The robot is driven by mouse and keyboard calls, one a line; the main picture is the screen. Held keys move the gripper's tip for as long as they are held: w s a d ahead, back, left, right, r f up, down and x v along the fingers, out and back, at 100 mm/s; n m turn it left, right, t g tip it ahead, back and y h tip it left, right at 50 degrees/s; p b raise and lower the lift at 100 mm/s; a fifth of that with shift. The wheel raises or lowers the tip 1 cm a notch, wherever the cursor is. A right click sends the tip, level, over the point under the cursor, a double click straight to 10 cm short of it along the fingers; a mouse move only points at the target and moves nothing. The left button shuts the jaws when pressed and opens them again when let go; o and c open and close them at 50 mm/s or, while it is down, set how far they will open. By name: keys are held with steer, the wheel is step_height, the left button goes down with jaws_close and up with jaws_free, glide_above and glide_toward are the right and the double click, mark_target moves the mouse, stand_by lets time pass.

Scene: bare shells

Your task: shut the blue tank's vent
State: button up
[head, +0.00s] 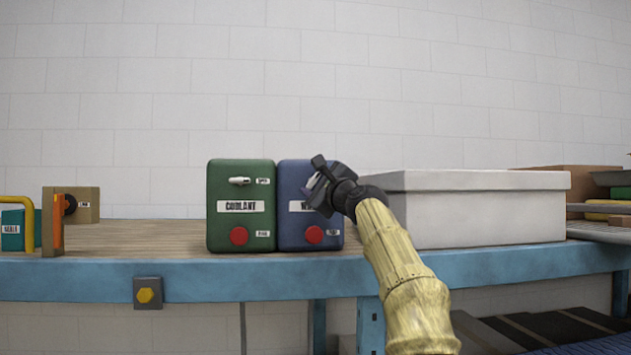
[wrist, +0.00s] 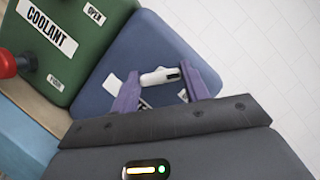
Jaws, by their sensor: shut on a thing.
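The blue tank (head: 295,237) stands on the bench, against the right side of the green coolant tank (head: 218,182). Its vent is a small white lever (wrist: 160,76) on the upper front face, seen between my fingers in the wrist view. My gripper (head: 318,182) is at the tank's upper front in the head view and hides the lever there. In the wrist view my gripper (wrist: 165,86) has its purple fingers on either side of the lever, shut on it. The tank's label is partly covered. A red knob (head: 314,235) sits low on its front.
The green tank has its own white lever (head: 239,181) and red knob (head: 239,235). A large pale box (head: 480,210) stands close on the right. The bench top (head: 140,236) is clear left of the tanks.

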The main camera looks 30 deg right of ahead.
steer(key=n+p, duration=0.1)
steer(key=n+g, duration=0.1)
steer(key=n, duration=0.1)
steer(key=n+y+p, duration=0.1)
steer(key=n, duration=0.1)
steer(key=shift+r+p, duration=0.25)
steer(key=shift+p, duration=0.1)
steer(key=shift+f+n+g+y+p, duration=0.1)
steer(key=shift+n+g+y+p, duration=0.2)
steer(key=shift+n+g+p, duration=0.75)
steer(key=shift+n+t, duration=0.35)
steer(key=o, duration=1)
steer(key=shift+s+b, duration=0.1)
steer(key=shift+b, duration=0.25)
steer(key=s+b, duration=0.3)
steer(key=s, duration=0.2)
steer(key=s+b, duration=0.3)
steer(key=s, duration=0.3)
steer(key=s+a+b, duration=0.1)
steer(key=s+b, duration=0.2)
steer(key=s, duration=0.3)
